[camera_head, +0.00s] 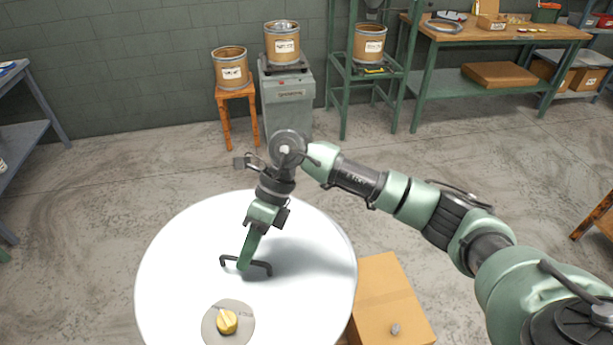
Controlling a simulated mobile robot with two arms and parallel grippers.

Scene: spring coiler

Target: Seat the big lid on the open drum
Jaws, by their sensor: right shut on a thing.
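A large round white lid (185,270) fills the lower middle of the view, with a black bar handle (262,267) and a yellow knob (227,322) on a grey disc. My right gripper (244,262) reaches down from above and is shut on the handle. What lies under the lid is hidden, so I cannot tell whether it rests on anything. Three brown drums stand at the back: a left drum (231,70), a middle drum (283,46) and a right drum (369,45). I cannot tell for sure which is the open one. My left gripper is not in view.
The left drum stands on an orange stool (237,95), the middle one on a grey machine (288,95), the right one on a green stand (352,82). A cardboard box (385,290) sits right of the lid. A workbench (520,32) stands back right. Floor between is clear.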

